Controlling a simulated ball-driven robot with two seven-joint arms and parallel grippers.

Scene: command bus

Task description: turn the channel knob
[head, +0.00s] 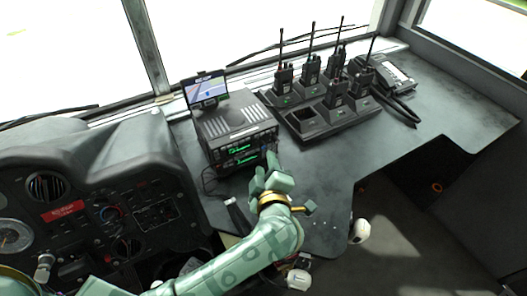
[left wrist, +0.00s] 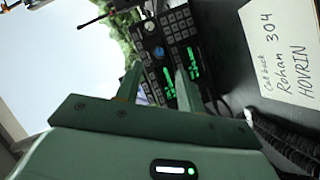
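The black radio stack (head: 238,138) stands on the dash shelf, with green lit displays on its front. I cannot read which knob is the channel knob. My left gripper (head: 266,165) is just in front of the radio's right front side. In the left wrist view its two fingers (left wrist: 158,75) are apart with nothing clearly between them, pointing at the radio front. Whether they touch it is unclear. My right gripper is not in view.
A charger rack (head: 322,122) with several handheld radios and a desk phone (head: 392,74) stand to the right. A handwritten note (left wrist: 285,55) lies beside a coiled cord (left wrist: 285,140). The shelf's right part is clear.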

